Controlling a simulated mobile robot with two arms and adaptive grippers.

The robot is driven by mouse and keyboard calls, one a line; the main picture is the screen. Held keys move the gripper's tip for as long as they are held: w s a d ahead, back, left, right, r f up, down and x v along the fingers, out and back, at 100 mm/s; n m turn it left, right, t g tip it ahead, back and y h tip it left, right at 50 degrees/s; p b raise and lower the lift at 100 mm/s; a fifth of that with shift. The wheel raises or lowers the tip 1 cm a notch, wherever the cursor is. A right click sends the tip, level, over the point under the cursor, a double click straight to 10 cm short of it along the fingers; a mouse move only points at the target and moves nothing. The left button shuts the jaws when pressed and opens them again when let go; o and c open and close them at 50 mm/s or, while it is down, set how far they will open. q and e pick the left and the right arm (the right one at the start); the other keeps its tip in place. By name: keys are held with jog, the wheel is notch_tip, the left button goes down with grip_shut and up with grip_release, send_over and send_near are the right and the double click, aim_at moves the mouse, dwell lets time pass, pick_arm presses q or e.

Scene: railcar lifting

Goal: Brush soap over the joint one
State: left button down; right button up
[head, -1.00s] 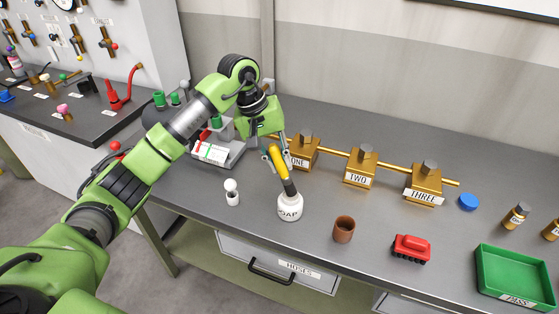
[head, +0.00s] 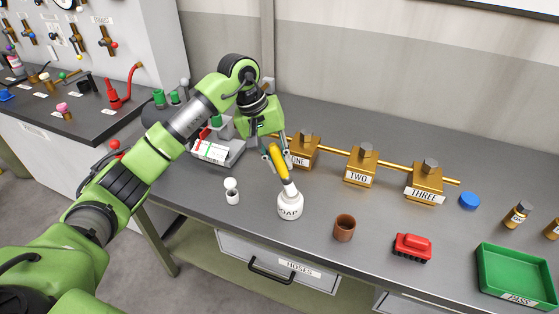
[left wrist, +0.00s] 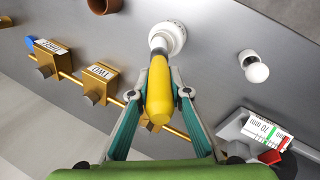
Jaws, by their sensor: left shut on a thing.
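My left gripper (head: 276,150) is shut on the yellow handle of a brush (head: 279,163). The brush points down, slightly tilted, with its lower end at the mouth of the white SOAP pot (head: 289,207). The lower part of the brush looks white. In the left wrist view the yellow handle (left wrist: 159,99) lies between my fingers, and the pot (left wrist: 172,37) is beyond it. Joint ONE, a brass block (head: 306,151) on a pipe, stands just behind and right of the gripper; its label is partly hidden. My right gripper is not in view.
Brass blocks TWO (head: 361,166) and THREE (head: 425,181) share the pipe. A small white bottle (head: 232,192) stands left of the pot. A brown cup (head: 344,228), a red car (head: 412,247) and a green tray (head: 515,278) are to the right.

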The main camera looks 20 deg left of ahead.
pick_arm(q)
jog(key=shift+s+f+b, duration=0.15)
jog(key=shift+f+b, duration=0.05)
jog(key=shift+b, duration=0.1)
dwell(1.1)
notch_tip(320, 180, up, 2)
jog(key=shift+r+p, duration=0.1)
jog(key=shift+p, duration=0.4)
jog(key=shift+r+p, duration=1.05)
jog(key=shift+r, duration=1.5)
